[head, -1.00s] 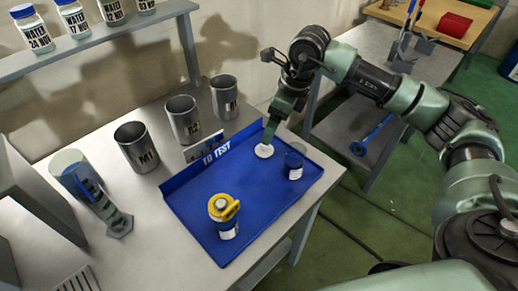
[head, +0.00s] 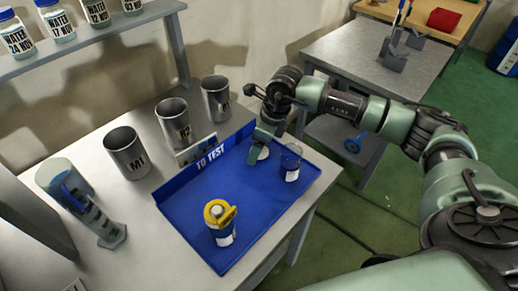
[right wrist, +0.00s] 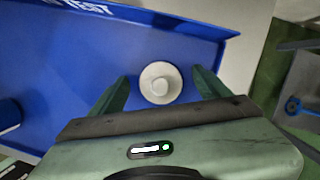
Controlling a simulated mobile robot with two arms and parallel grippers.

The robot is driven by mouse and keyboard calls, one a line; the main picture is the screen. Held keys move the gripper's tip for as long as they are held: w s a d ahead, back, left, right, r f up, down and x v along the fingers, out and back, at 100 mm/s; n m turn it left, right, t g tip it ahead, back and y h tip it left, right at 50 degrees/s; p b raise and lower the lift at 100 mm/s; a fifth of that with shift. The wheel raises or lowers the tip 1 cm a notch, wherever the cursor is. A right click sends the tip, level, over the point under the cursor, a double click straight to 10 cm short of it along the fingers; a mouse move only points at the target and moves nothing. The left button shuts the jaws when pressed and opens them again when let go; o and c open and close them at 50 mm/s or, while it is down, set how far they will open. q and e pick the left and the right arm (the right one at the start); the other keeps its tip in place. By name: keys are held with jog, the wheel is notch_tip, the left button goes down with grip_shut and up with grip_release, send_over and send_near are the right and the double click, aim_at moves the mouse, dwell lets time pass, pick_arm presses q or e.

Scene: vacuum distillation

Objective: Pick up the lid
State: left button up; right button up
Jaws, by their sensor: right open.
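The lid (head: 264,153) is a small white round piece inside the blue tray, near its back right. It shows whole in the right wrist view (right wrist: 160,83), lying on the tray floor with a raised centre. My right gripper (head: 262,143) is over it, and its fingers cover part of the lid in the head view. In the right wrist view my right gripper (right wrist: 162,90) is open, with one finger on each side of the lid and gaps between. My left gripper is out of view.
A side table (head: 350,50) is at the back right.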

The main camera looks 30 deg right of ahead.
jog(key=c, duration=1.4)
jog(key=shift+r, duration=0.15)
